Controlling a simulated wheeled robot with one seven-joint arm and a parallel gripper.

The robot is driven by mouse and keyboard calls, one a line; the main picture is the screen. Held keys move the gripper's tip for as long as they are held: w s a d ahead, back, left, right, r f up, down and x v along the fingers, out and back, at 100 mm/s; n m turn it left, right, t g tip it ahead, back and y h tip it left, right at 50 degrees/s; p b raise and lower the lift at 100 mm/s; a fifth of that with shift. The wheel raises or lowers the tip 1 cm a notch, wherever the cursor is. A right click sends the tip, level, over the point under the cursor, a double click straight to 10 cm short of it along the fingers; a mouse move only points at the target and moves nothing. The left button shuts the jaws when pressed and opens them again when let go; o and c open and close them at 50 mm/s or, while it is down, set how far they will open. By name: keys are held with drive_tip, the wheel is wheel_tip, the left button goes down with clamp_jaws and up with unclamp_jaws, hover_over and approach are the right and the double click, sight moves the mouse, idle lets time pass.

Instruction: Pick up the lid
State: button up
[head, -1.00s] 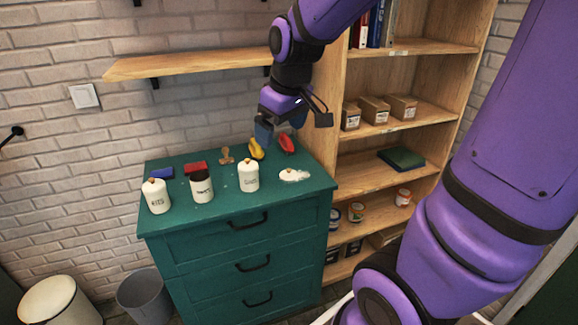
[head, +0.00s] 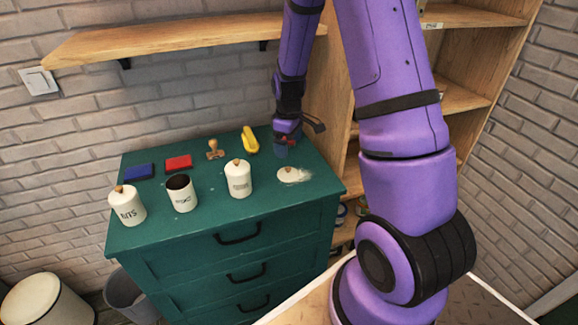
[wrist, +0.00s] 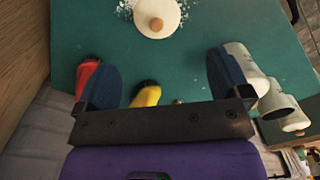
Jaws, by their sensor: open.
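The white lid (head: 288,176) with a wooden knob lies flat on the green dresser top (head: 215,235), with white powder around it. In the wrist view the lid (wrist: 158,10) is at the top edge, knob up, ahead of the fingertips. My gripper (head: 282,148) is open and empty, above the dresser and behind the lid. In the wrist view its blue fingers (wrist: 163,82) are spread apart, with nothing held between them. The middle white canister (head: 183,195) has no lid and a dark inside.
Two lidded canisters stand beside it, at left (head: 127,207) and right (head: 238,180). A blue block (head: 139,171), a red block (head: 179,162), a stamp (head: 215,150) and a yellow object (head: 250,141) lie behind. A red object (wrist: 86,75) is near one finger. A shelf (head: 180,42) hangs above.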

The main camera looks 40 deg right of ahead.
sight(288, 168)
drive_tip(key=shift+d+f, duration=0.15)
drive_tip(key=shift+f, duration=0.3)
drive_tip(key=shift+w+f, duration=0.2)
drive_tip(key=shift+f, duration=2.35)
drive_tip(key=shift+w+f, duration=0.15)
drive_tip(key=shift+f, duration=2.4)
drive_tip(key=c, duration=1)
drive_tip(key=shift+c, duration=0.2)
